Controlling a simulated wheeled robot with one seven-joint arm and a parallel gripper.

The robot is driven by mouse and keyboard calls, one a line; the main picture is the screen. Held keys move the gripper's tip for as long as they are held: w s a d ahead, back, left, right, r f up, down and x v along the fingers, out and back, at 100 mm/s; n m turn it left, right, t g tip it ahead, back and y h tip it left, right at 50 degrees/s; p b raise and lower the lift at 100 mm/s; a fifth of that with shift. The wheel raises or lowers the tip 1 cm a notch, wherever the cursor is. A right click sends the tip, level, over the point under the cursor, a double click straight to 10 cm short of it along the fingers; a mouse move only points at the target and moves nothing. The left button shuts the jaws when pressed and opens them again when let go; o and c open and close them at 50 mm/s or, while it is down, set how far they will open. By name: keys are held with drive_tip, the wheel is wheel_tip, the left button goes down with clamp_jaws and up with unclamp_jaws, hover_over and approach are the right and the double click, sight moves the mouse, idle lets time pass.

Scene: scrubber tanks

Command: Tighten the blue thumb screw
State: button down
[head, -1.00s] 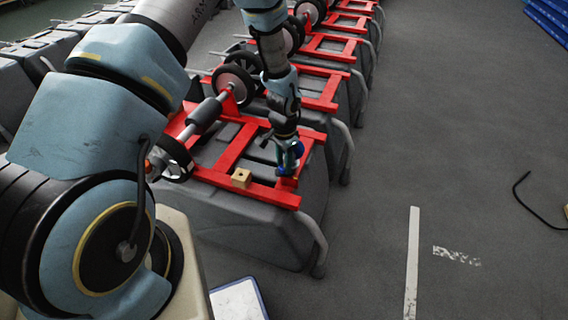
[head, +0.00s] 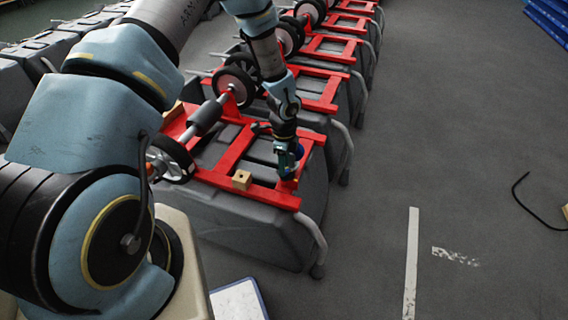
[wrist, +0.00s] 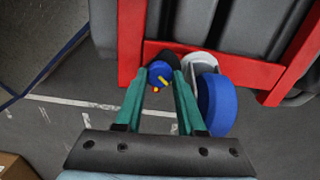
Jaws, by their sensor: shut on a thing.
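The blue thumb screw (wrist: 159,73) sits at the edge of the red frame in the wrist view, with a small yellow mark on its head. My gripper (wrist: 160,80) has its two green fingers closed on either side of the screw head. In the head view my gripper (head: 288,172) points down at the near right corner of the red frame (head: 262,193), and the screw is mostly hidden there. A blue wheel (wrist: 217,106) in a pale bracket is just right of my right finger.
A small wooden block (head: 241,179) rests on the red frame left of my gripper. The frame lies on a grey tank (head: 240,222), in a row of similar tanks. Open floor (head: 450,150) lies to the right.

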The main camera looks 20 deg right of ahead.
drive_tip(key=m, duration=0.1)
drive_tip(key=m+p, duration=0.1)
drive_tip(key=m, duration=0.2)
drive_tip(key=shift+w+d+r+m, duration=0.1)
drive_tip(key=shift+r+m, duration=0.15)
drive_tip(key=shift+m, duration=0.05)
drive_tip(key=shift+f+m+p, duration=0.1)
drive_tip(key=shift+m+p, duration=0.85)
drive_tip(key=shift+m, duration=1.65)
drive_tip(key=c, duration=0.8)
unclamp_jaws()
wheel_tip(320, 180, up, 11)
drive_tip(key=shift+f+b, duration=0.15)
drive_tip(key=shift+b, duration=0.15)
